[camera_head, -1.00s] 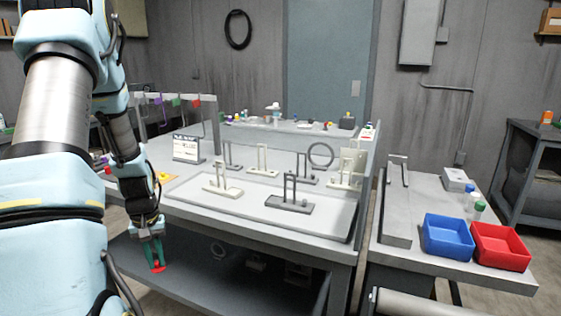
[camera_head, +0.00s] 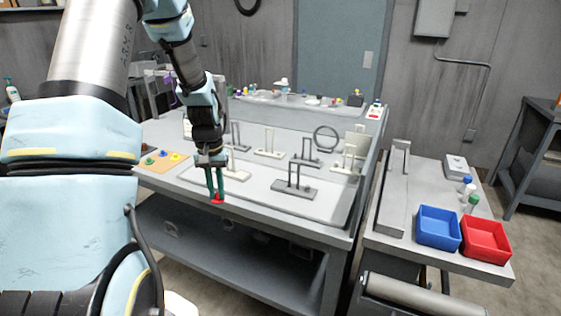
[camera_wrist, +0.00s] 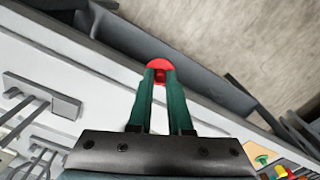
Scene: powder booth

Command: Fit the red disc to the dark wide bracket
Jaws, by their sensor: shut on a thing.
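My gripper (camera_head: 215,190) has green fingers, shut on the red disc (camera_head: 218,201) at their tips. The disc also shows between the fingertips in the wrist view (camera_wrist: 159,64). They hang near the front left edge of the bench, left of the dark bracket. A dark grey bracket with a wide base and upright posts (camera_head: 296,188) stands at the front of the light tray (camera_head: 262,201); I take it as the dark wide bracket. A grey bracket (camera_wrist: 45,97) shows at the left of the wrist view. The disc and bracket are apart.
Several other light and dark brackets stand behind, with a ring (camera_head: 326,138) among them. An orange board (camera_head: 160,161) with coloured pieces lies left of my gripper. Blue (camera_head: 438,228) and red (camera_head: 486,239) bins sit on the right table.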

